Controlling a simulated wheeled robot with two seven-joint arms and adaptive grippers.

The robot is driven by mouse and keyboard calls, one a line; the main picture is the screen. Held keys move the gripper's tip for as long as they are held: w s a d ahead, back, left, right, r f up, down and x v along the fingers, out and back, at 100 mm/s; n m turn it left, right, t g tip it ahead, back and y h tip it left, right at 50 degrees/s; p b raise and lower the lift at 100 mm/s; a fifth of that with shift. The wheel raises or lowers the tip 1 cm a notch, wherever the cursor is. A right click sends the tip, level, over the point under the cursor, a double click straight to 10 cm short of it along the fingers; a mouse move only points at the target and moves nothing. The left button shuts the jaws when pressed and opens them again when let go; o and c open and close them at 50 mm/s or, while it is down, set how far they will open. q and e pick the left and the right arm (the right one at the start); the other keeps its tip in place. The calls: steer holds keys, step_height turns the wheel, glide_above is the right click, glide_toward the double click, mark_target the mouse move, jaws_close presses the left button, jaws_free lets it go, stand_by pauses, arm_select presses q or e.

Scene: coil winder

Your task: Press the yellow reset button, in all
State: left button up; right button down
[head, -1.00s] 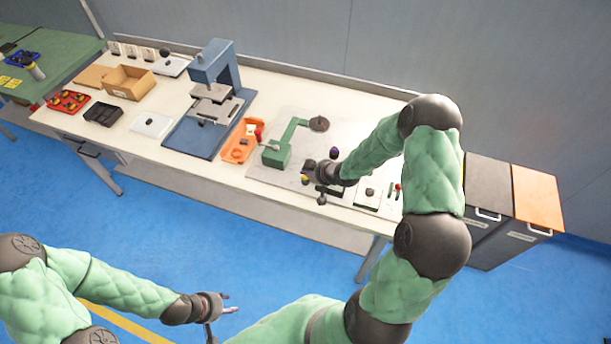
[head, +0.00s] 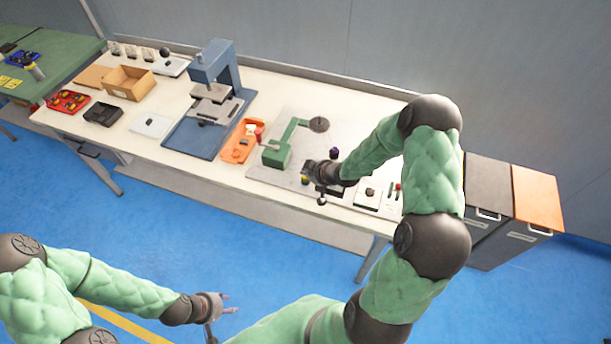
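A small yellow button (head: 304,181) shows on the grey plate, close to the bench's front edge. My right gripper (head: 312,172) reaches in from the right, just above and beside the yellow button in the picture. I cannot tell whether it touches the button. Its fingers are small and dark against a dark block, so their opening is unclear. My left gripper (head: 229,303) hangs over the blue floor in front of the bench, fingers apart and empty.
A green coil winder (head: 277,153) stands on the grey plate (head: 262,176). A purple knob (head: 335,152) is behind my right wrist. An orange tray (head: 236,150) and blue press (head: 215,65) are to the left. A white panel with buttons (head: 366,199) lies right.

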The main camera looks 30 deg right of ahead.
mark_target(306, 178)
steer(key=shift+f, duration=0.4)
steer(key=shift+f+b, duration=0.5)
steer(key=shift+b, duration=0.2)
stand_by(0.5)
stand_by(0.3)
steer(key=shift+r+p, duration=0.75)
steer(key=shift+r, duration=0.2)
steer(key=shift+r+p, duration=2.05)
steer(key=shift+r, duration=0.5)
steer(key=shift+f, duration=0.1)
